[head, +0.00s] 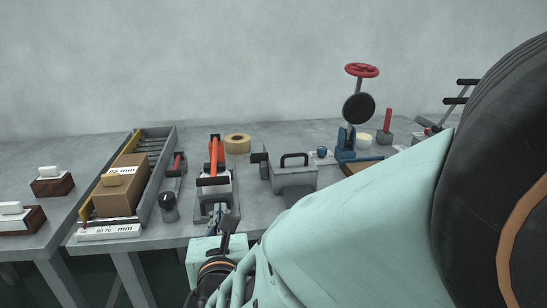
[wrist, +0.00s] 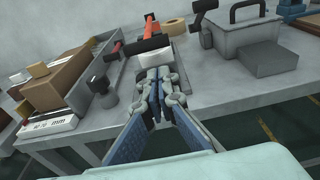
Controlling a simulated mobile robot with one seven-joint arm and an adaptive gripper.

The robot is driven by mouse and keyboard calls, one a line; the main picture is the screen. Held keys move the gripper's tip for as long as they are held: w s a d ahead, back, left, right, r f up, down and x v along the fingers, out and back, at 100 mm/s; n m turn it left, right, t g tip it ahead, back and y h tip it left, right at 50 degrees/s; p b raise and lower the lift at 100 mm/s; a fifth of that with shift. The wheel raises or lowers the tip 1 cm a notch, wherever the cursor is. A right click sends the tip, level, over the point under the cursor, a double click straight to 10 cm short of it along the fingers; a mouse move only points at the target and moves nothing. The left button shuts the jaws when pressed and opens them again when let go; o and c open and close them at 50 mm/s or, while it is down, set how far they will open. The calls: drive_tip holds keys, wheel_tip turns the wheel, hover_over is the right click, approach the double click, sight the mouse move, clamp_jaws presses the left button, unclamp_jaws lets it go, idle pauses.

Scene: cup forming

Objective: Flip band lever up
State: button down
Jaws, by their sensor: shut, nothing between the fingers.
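An orange-red lever (head: 217,155) with a black crossbar (head: 213,181) belongs to the grey device (head: 232,213) on the table. I take it for the band lever, but cannot be sure. In the wrist view the orange lever (wrist: 132,47) lies beyond my gripper, beside the black crossbar (wrist: 151,44). My gripper (wrist: 155,82) is shut and empty, with its fingertips together. In the head view my gripper (head: 215,216) is at the device's near end, in front of the crossbar. It hides part of the device, and I cannot tell whether it touches it.
To the left, a cardboard box (head: 118,193) sits in a grey rail tray beside a dark cylinder (head: 168,206). To the right stand a grey handled case (head: 294,178) and a blue press with a red wheel (head: 362,70). A tape roll (head: 237,143) lies behind.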

drive_tip(key=shift+w+p, duration=0.15)
drive_tip(key=shift+p, duration=0.25)
drive_tip(key=p+x, duration=0.3)
drive_tip(key=x, duration=0.6)
drive_tip(key=shift+w+f, duration=0.1)
drive_tip(key=shift+w, duration=0.25)
drive_tip(key=shift+a, duration=0.1)
